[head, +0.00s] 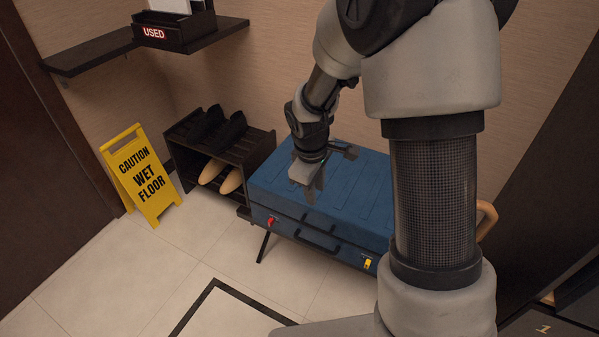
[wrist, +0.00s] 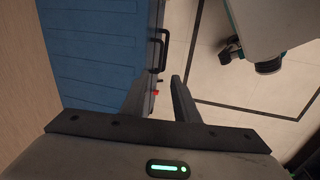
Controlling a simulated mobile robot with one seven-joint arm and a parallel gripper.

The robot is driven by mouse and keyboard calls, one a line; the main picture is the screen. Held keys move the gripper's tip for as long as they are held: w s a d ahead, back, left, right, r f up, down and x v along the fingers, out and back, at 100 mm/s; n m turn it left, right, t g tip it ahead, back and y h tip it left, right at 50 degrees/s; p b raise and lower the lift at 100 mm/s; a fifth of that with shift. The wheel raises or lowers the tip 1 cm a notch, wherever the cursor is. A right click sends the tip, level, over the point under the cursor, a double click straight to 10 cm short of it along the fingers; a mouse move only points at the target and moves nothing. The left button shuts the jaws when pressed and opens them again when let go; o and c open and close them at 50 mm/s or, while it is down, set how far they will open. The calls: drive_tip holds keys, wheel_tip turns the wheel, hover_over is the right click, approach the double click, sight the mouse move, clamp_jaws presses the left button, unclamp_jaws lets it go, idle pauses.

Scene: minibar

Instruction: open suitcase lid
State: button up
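The blue suitcase (head: 345,200) stands on a dark-legged stand with its lid shut. Its front has a dark handle (head: 316,241), a red latch (head: 270,221) at the left and a yellow latch (head: 367,263) at the right. My gripper (head: 312,190) is above the lid, left of its middle. In the wrist view my gripper (wrist: 161,78) has its two fingers apart with nothing between them. They point along the suitcase's front edge, with the red latch (wrist: 155,92) seen between them and the handle (wrist: 160,50) beyond. I cannot tell whether a finger touches the suitcase.
A dark shoe rack (head: 215,150) with shoes stands left of the suitcase. A yellow wet floor sign (head: 143,175) is further left. A wall shelf (head: 100,52) carries a box marked USED (head: 170,30). The tiled floor (head: 130,285) in front is clear.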

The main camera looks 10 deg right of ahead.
drive_tip(key=x, duration=0.3)
drive_tip(key=b, duration=0.5)
approach(316, 224)
wheel_tip(316, 224, down, 4)
drive_tip(key=s, duration=0.3)
drive_tip(key=shift+w+d+r, duration=0.1)
drive_tip(key=shift+c, duration=0.4)
clamp_jaws()
